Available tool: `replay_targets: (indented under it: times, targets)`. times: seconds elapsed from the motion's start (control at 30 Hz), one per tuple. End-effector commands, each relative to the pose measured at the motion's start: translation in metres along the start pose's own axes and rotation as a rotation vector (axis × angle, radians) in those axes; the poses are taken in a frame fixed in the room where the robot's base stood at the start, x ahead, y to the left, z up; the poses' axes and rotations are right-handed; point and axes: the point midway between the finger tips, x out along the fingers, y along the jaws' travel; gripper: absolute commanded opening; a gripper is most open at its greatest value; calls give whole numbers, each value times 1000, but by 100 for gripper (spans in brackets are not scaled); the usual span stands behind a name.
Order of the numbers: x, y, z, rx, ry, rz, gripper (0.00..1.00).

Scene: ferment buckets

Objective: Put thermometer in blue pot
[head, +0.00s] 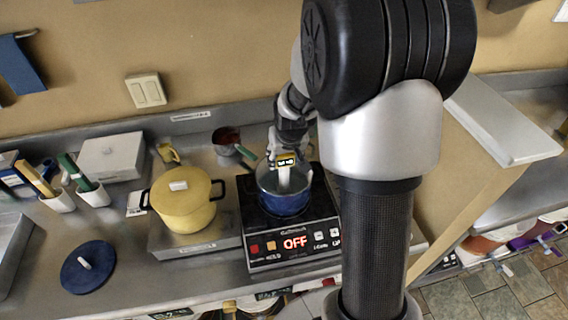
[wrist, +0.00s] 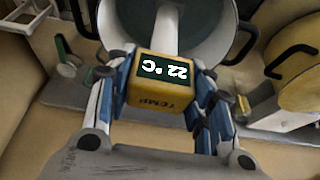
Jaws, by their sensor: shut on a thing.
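The thermometer has a yellow head (wrist: 160,95) with a dark display reading 22 °C and a pale stem. In the head view its head (head: 286,160) is above the blue pot (head: 283,204), and the stem points down into the pot's opening. The blue pot stands on a hob and its open interior, with greyish contents, also shows in the wrist view (wrist: 200,35). My gripper (head: 285,148) is shut on the thermometer's head, one finger on each side. Whether the stem's tip touches the pot's bottom is hidden.
The hob (head: 293,243) reads OFF. A lidded yellow pot (head: 186,203) stands to its left, with a blue lid (head: 88,263) on the counter farther left. White holders with utensils and a white box (head: 111,157) stand at the left.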

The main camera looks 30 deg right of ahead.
Motion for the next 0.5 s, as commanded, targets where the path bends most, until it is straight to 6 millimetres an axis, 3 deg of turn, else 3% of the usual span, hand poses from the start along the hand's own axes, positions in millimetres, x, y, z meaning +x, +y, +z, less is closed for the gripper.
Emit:
replay_targets:
  times: [0.13, 0.5]
  targets:
    - [20, 0, 8, 0, -1, 0, 0]
    - [24, 0, 10, 0, 1, 0, 0]
